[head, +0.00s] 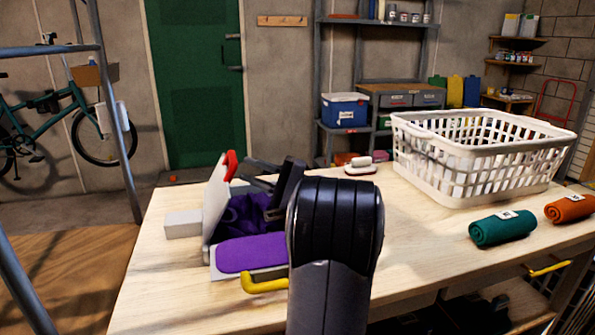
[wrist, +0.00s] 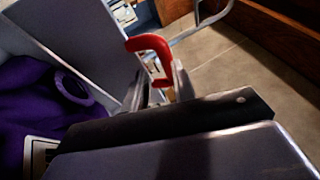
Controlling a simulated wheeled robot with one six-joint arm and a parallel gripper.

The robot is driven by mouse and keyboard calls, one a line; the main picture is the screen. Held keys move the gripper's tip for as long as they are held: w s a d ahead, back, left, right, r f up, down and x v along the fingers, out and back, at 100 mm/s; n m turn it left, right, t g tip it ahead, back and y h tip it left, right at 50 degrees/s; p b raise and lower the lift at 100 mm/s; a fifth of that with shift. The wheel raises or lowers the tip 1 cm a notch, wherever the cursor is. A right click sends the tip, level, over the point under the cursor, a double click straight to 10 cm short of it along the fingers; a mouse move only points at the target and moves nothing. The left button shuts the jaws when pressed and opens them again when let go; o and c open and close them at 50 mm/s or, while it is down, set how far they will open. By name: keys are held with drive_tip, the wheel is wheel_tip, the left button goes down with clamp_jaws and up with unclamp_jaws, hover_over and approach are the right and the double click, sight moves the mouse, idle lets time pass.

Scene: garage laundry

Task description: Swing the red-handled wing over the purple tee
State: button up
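The red handle (head: 230,165) sits at the top of a white wing (head: 215,205), which stands nearly upright at the left of the folding board. The wrist view shows the red handle (wrist: 150,46) just beyond my fingertips, and the pale wing (wrist: 85,42) to its left. The purple tee (head: 238,218) lies on the board to the right of the wing, partly hidden by my arm; its collar shows in the wrist view (wrist: 75,85). My gripper (wrist: 160,88) has its fingers apart, close to the handle; I see no clear grip on it.
A flat purple-covered panel (head: 250,253) with a yellow handle (head: 263,284) is at the board's front. A white block (head: 183,224) lies left of the wing. A white basket (head: 480,170), a brush (head: 361,166), a teal roll (head: 503,228) and an orange roll (head: 570,208) occupy the table's right.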

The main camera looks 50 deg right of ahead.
sight(236, 163)
drive_tip(key=s+d+p, duration=0.1)
drive_tip(key=s+d, duration=0.5)
drive_tip(key=s, duration=0.4)
drive_tip(key=shift+s+d+p, duration=0.25)
drive_tip(key=shift+d+p, duration=0.1)
drive_tip(key=shift+r, duration=0.1)
drive_tip(key=f+x, duration=0.1)
drive_tip(key=x, duration=0.4)
drive_tip(key=f+b+x, duration=0.1)
drive_tip(key=x, duration=0.5)
drive_tip(key=w+f+b+x, duration=0.1)
drive_tip(key=x, duration=0.4)
drive_tip(key=shift+w+a+f, duration=0.2)
drive_tip(key=shift+a, duration=0.3)
drive_tip(key=shift+s, duration=0.1)
